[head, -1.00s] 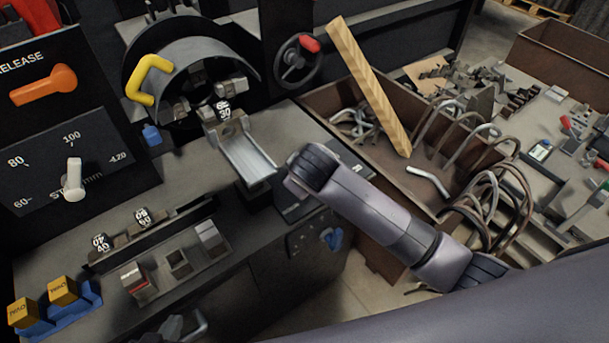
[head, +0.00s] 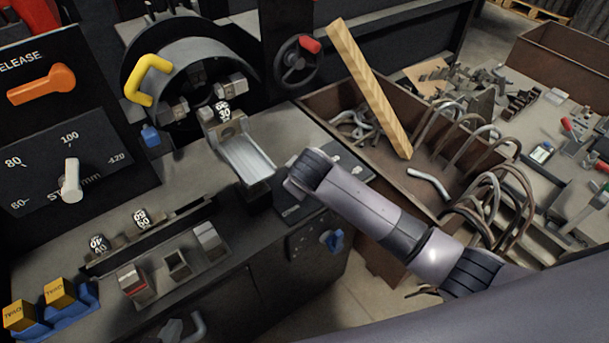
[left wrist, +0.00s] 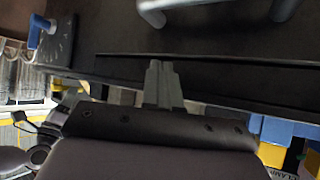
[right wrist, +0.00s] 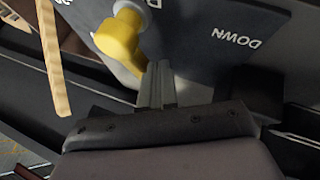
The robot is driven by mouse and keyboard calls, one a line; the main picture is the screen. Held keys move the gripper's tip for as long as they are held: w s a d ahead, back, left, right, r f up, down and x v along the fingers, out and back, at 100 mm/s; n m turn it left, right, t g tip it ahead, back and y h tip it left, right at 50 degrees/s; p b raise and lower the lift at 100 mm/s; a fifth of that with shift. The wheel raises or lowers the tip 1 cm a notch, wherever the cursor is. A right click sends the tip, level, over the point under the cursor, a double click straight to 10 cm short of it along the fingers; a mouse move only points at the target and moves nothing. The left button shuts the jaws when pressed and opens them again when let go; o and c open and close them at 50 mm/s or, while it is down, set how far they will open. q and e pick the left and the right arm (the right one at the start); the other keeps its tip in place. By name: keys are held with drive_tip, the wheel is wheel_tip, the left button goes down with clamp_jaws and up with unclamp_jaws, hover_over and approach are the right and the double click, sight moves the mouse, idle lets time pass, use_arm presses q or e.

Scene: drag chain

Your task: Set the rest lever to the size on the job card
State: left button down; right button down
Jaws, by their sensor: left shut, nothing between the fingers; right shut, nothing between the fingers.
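A pale lever (head: 70,181) stands nearly upright on a black dial panel (head: 32,165) marked 60, 80, 100, 120 and mm; part of its label is hidden. I cannot tell whether this is the rest lever. A yellow-knobbed lever (right wrist: 122,35) sits by a dark plate reading DOWN (right wrist: 215,45) in the right wrist view. My right gripper (right wrist: 158,68) is shut, its fingertips just beside that knob; contact is unclear. In the head view my wrist hides it. My left gripper (left wrist: 159,66) is shut and empty before the dark cabinet front. I cannot make out a job card.
A grey trough (head: 248,160) lies below the chuck ring with its yellow handle (head: 149,78). An orange release lever (head: 42,85) is at the left. A brown bin (head: 440,195) holds bent rods and a wooden bar (head: 370,88). Numbered blocks line the bench front.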

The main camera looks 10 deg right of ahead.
use_arm(q)
drive_tip(key=shift+r+p, duration=0.4)
drive_tip(key=shift+r, duration=0.05)
use_arm(e)
drive_tip(key=shift+w+r, duration=0.1)
drive_tip(key=shift+w, duration=0.15)
